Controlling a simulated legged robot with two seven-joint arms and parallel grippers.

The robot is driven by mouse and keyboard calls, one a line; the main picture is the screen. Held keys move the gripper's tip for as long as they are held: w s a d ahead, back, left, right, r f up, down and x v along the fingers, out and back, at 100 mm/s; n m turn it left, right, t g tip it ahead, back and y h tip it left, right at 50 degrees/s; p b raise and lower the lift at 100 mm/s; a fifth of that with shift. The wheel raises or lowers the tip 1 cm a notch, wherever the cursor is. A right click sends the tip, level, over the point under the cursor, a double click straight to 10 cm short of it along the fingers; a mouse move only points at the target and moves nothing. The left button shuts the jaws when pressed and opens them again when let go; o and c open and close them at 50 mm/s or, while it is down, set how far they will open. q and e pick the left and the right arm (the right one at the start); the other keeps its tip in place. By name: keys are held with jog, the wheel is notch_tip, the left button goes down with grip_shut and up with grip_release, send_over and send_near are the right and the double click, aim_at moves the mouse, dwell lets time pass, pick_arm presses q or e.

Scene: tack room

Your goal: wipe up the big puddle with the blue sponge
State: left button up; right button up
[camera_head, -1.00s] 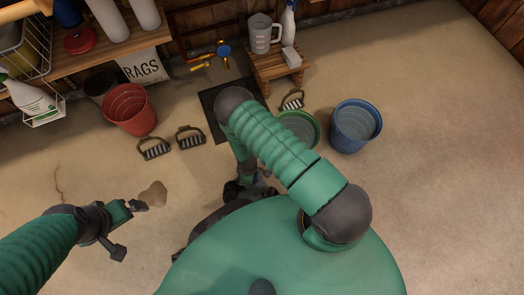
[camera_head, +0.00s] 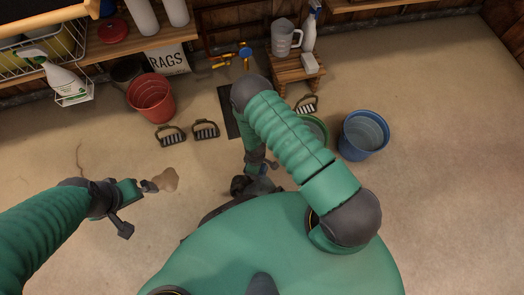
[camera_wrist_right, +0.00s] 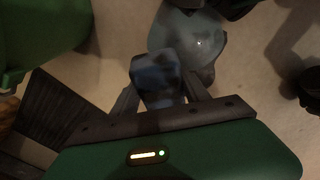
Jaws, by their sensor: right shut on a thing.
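My right gripper (camera_wrist_right: 160,95) is shut on the blue sponge (camera_wrist_right: 158,78), which looks dark blue in the right wrist view. A glossy, bluish rounded puddle (camera_wrist_right: 202,45) lies on the floor just beyond the sponge; I cannot tell whether they touch. A smaller brown wet patch (camera_head: 166,179) lies at left. My left gripper (camera_head: 148,186) is beside it, its jaw opening unclear.
A red bucket (camera_head: 152,97), a blue bucket (camera_head: 363,135) and a partly hidden green bucket (camera_head: 318,127) stand on the floor. Two brushes (camera_head: 171,135) lie near the red bucket. A wooden stool (camera_head: 297,73) holds a jug and spray bottle. The right-hand floor is clear.

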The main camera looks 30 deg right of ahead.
jog(key=s+a+r+p, duration=0.1)
jog(key=s+r+p, duration=0.5)
jog(key=p, duration=0.2)
jog(key=shift+s+a, duration=0.4)
